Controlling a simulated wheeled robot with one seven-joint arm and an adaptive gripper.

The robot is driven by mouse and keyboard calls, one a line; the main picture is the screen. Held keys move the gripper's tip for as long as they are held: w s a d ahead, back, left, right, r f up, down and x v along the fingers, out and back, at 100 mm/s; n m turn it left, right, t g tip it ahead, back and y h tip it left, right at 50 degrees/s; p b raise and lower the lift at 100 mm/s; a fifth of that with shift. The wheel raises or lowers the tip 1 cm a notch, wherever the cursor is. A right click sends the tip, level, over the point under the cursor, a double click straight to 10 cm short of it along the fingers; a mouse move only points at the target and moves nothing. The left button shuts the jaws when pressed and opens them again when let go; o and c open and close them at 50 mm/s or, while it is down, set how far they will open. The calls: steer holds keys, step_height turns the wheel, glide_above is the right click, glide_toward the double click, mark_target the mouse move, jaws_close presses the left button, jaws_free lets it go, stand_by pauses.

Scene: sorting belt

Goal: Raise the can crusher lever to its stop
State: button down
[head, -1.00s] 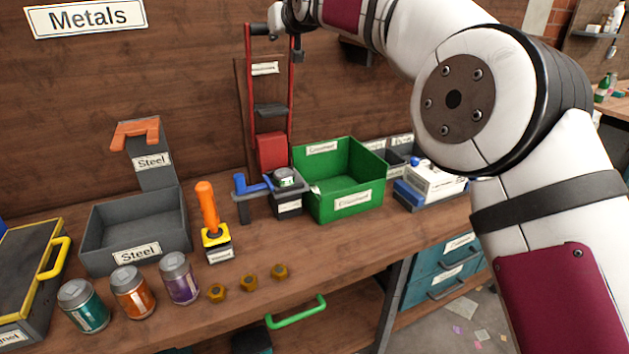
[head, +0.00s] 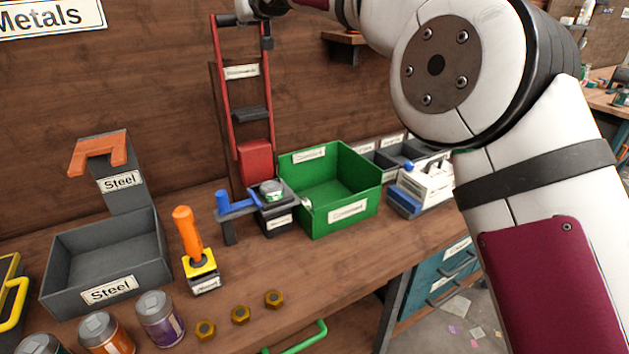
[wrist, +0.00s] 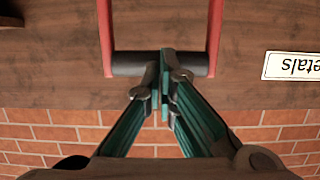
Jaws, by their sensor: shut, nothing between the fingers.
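The can crusher stands against the wooden back panel, with a red block (head: 256,163) low down. Its lever has two long red arms (head: 222,85) that stand nearly upright, joined at the top by a dark crossbar handle (head: 224,19). The handle (wrist: 130,64) spans the red arms in the wrist view. My gripper (wrist: 164,78) has its teal fingers shut and empty, with the tips overlapping the handle near its middle; contact is unclear.
A green crate (head: 345,218) and a small blue-handled device (head: 240,207) stand in front of the crusher. A grey steel bin (head: 75,262), an orange joystick (head: 190,235), cans (head: 160,318) and several brass nuts (head: 240,314) occupy the bench left and front. Brick wall (wrist: 50,132) shows above the panel.

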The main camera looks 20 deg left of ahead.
steer(key=b+v, duration=0.4)
steer(key=v, duration=0.3)
steer(key=shift+d, duration=0.2)
steer(key=shift+s+r, duration=0.1)
steer(key=shift+s, duration=0.05)
steer(key=s+d+f+m+g+h+p, duration=0.1)
steer(key=s+d+f+m+h+p, duration=0.3)
steer(key=d, duration=0.8)
steer(key=s+d+n+h+b, duration=0.1)
steer(key=s+d+h, duration=0.1)
steer(key=s+d, duration=0.75)
steer(key=s+d+f+m+g+h+p, duration=0.1)
steer(key=s+d+f+m+h+p, duration=0.15)
steer(key=d, duration=1.25)
steer(key=s+d+f+m+g+h, duration=0.1)
steer(key=s+d+f, duration=0.3)
steer(key=s, duration=0.4)
steer(key=s+d+f+m+g+p, duration=0.1)
steer(key=s+d+f, duration=0.4)
steer(key=s, duration=0.4)
steer(key=s+d+f+m+g+h+p, duration=0.1)
steer(key=s+d+f+m+g, duration=0.1)
steer(key=s+d+f, duration=0.2)
steer(key=s+d, duration=0.3)
steer(key=s, duration=0.1)
steer(key=shift+s+f+h, duration=0.3)
steer(key=shift+h, duration=0.05)
